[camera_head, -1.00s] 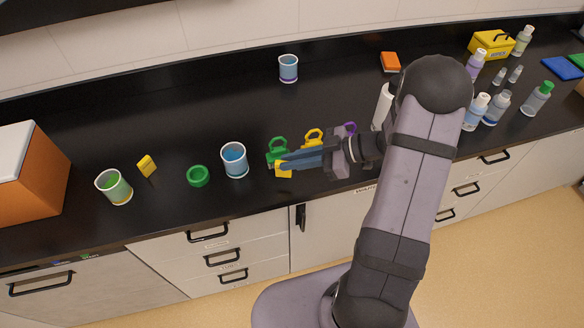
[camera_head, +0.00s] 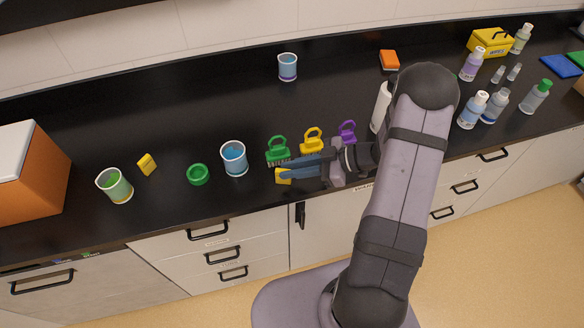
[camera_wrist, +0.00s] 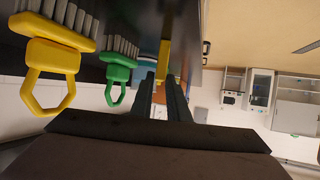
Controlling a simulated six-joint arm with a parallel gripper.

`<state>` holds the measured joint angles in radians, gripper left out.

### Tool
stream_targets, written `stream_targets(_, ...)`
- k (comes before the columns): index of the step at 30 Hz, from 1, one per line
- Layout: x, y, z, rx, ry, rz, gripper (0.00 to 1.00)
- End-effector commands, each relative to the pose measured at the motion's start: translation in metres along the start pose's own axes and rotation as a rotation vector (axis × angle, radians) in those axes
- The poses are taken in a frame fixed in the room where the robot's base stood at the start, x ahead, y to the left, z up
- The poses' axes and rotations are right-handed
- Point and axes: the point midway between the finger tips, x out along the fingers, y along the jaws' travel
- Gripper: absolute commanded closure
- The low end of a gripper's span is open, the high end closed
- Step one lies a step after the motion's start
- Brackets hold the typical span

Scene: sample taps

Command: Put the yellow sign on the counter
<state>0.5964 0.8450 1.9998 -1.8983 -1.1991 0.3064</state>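My gripper (camera_head: 297,172) reaches left along the counter's front part, its fingers close together. A small flat yellow sign (camera_head: 283,177) shows at the fingertips. In the wrist view the yellow sign (camera_wrist: 164,60) shows as a narrow upright strip between the fingertips, and my gripper (camera_wrist: 163,84) appears shut on it. Its face is edge-on there, so markings cannot be seen. The black counter (camera_head: 190,110) lies beneath; whether the sign touches it cannot be told.
Loop-handled green (camera_head: 278,152), yellow (camera_head: 312,141) and purple (camera_head: 347,131) pieces stand just behind my gripper. Bottles (camera_head: 473,110) stand right. The middle back is mostly clear.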

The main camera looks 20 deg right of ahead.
Motion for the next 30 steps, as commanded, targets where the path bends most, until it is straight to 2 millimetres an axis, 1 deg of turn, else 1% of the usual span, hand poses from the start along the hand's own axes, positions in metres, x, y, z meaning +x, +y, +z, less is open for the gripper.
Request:
stream_targets(1, 0.0, 0.0, 0.0, 0.0, 0.0, 0.0, 0.72)
stream_targets(2, 0.0, 0.0, 0.0, 0.0, 0.0, 0.0, 0.7)
stream_targets(12, -0.001, 0.0, -0.002, -0.001, 0.0, 0.0, 0.7)
stream_targets(14, -0.003, 0.001, -0.003, -0.001, 0.0, 0.002, 0.7)
stream_targets(17, -0.011, 0.001, -0.001, -0.002, -0.001, 0.003, 0.7)
stream_targets(20, -0.024, 0.001, -0.001, -0.002, -0.001, 0.005, 0.7)
stream_targets(30, -0.084, 0.001, 0.0, -0.002, -0.002, 0.005, 0.7)
